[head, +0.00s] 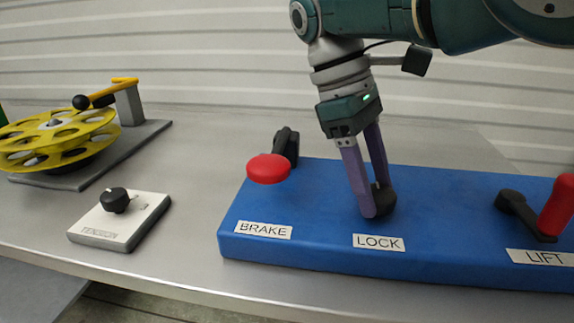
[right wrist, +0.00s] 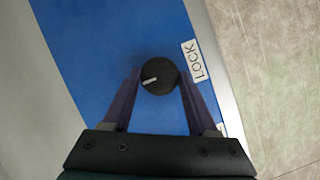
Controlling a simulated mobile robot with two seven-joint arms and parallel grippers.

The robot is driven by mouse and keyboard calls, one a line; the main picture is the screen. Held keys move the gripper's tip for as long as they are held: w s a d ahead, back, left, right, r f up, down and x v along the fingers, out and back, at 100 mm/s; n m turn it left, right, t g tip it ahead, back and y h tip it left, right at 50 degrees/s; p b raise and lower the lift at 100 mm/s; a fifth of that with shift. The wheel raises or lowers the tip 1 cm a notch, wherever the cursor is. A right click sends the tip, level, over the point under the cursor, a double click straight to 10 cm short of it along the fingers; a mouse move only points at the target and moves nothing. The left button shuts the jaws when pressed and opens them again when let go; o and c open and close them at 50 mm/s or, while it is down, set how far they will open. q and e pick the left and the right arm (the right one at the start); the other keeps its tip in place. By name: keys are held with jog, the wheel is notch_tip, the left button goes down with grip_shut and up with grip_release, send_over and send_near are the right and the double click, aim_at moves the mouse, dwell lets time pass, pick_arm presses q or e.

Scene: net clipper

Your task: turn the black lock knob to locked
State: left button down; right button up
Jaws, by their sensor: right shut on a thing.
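The black lock knob (head: 385,198) stands on the blue panel (head: 325,185), behind the white LOCK label (head: 378,243). In the right wrist view the knob (right wrist: 158,76) is round, with a pale pointer line on its top aimed to the left and slightly down. My right gripper (head: 376,208) reaches down from above with its purple fingers on either side of the knob, shut on it. In the head view the fingers hide part of the knob. My left gripper is not in view.
On the same panel, the red-topped brake lever (head: 268,168) is left of the knob and the red-handled lift lever (head: 556,207) is right. A white TENSION box (head: 120,220) and a yellow reel (head: 55,140) stand further left on the grey table.

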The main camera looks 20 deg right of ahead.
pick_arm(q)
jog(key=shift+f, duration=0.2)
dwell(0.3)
pick_arm(e)
jog(key=o, duration=1.4)
